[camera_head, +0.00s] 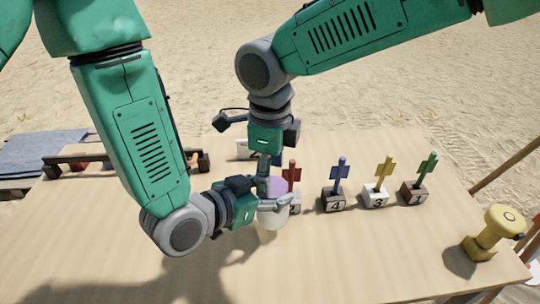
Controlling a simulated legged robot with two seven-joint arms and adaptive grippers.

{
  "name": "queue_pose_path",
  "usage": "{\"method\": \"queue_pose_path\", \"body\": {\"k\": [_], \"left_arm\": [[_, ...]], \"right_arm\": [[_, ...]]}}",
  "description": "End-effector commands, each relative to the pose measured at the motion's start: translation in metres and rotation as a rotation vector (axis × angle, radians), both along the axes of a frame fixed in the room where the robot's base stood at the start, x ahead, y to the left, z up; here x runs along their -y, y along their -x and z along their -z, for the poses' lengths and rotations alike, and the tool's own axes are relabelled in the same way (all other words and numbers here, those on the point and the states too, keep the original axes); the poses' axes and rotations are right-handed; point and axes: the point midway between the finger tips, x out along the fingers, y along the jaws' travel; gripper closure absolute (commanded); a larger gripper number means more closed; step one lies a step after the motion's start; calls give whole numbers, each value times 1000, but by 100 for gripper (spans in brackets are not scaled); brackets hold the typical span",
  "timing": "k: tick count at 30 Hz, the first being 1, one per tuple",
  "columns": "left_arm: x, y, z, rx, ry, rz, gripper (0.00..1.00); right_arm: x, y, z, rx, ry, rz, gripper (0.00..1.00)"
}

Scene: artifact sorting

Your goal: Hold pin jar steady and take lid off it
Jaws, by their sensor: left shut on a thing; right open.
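The pin jar (272,222) is a pale, whitish jar near the middle of the table, partly hidden by my grippers. A purple, rounded part that looks like its lid (278,187) shows at its top. My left gripper (271,205) reaches in from the left, low over the table, and is shut on the jar's side. My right gripper (274,176) points down from above at the purple top. It is open, its fingers close to the top; whether they touch it cannot be told.
Numbered blocks with coloured pins stand behind and right of the jar: red (291,174), blue (339,172), yellow (384,170) and green (427,167). A yellow stamp-like object (488,232) stands at the right edge. A dark wooden rack (75,161) lies back left. The table's (370,255) front is clear.

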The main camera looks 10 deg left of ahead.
Motion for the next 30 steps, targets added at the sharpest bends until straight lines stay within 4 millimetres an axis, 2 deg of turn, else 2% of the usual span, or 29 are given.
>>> {"method": "queue_pose_path", "body": {"k": [3, 6, 17, 21, 24, 25, 26, 27, 30], "left_arm": [[-1, 0, 0, 0, 1, 0, 100], [-1, 0, 0, 0, 1, 0, 100], [-1, 0, -1, 0, 1, 0, 100], [-1, 0, 0, 0, 1, 0, 100], [0, 0, 0, 0, 1, 0, 100], [0, 0, 0, 0, 1, 0, 100], [0, 0, 0, 0, 1, 0, 100], [0, 0, 0, 0, 1, 0, 100], [0, 0, 0, 0, 1, 0, 100]], "right_arm": [[0, 1, 17, -3, 1, -2, 40], [0, 1, 26, -2, 1, -1, 40], [0, 0, 31, 1, 0, -1, 40], [0, 0, 31, 1, 0, -1, 84], [0, 0, 31, 1, 0, -1, 85], [0, 0, 31, 1, 0, -1, 47], [0, 0, 31, 1, 0, -1, 36], [0, 0, 31, 1, 0, -1, 29], [0, 0, 31, 1, 0, -1, 29]]}}
